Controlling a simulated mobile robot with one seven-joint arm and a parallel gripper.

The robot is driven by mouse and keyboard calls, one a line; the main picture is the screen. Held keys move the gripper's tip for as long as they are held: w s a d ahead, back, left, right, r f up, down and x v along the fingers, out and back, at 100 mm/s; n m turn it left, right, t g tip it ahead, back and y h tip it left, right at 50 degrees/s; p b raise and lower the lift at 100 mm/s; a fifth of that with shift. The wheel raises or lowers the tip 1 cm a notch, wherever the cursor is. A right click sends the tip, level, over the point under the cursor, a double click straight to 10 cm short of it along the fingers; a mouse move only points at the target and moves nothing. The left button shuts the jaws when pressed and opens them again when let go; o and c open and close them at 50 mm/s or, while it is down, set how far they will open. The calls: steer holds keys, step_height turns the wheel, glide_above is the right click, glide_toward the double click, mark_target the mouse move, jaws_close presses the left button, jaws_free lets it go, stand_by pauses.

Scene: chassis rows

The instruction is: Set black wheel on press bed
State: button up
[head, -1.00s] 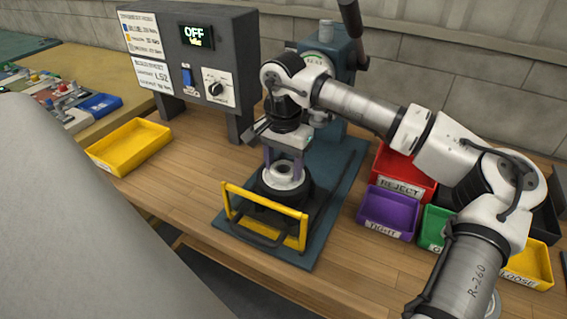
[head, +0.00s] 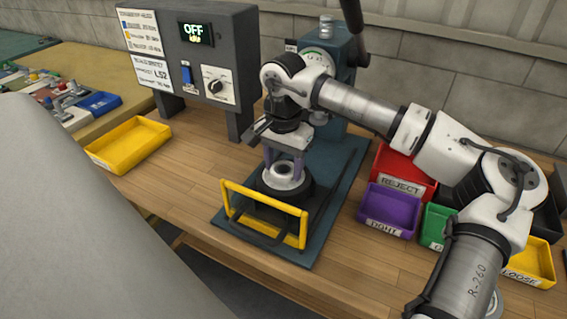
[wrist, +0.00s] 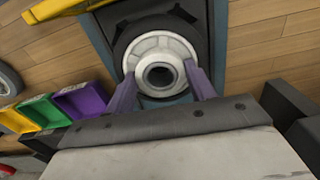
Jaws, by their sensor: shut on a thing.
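The black wheel (wrist: 128,38) has a pale hub (wrist: 160,72) with a dark centre hole. It shows low at the press in the head view (head: 284,190), lying flat. My gripper (head: 284,163) points down, its purple fingers shut on the pale hub from both sides. The fingers also flank the hub in the wrist view (wrist: 163,82). The blue-green press base (head: 335,200) extends under and around the wheel. The bed right below the wheel is hidden, so I cannot tell whether the wheel touches it.
A yellow guard frame (head: 262,215) stands in front of the wheel. The press column (head: 340,100) rises behind my gripper. A control box (head: 190,50) reads OFF. A yellow tray (head: 130,146) is at left; red (head: 402,170) and purple (head: 388,209) bins are at right.

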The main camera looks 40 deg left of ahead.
steer(key=shift+f+b, duration=0.4)
steer(key=shift+f, duration=0.1)
stand_by(0.4)
steer(key=shift+f+b, duration=0.35)
steer(key=shift+f, duration=0.05)
steer(key=o, duration=1.3)
step_height(320, 180, up, 14)
steer(key=b, duration=0.1)
steer(key=shift+f, duration=0.1)
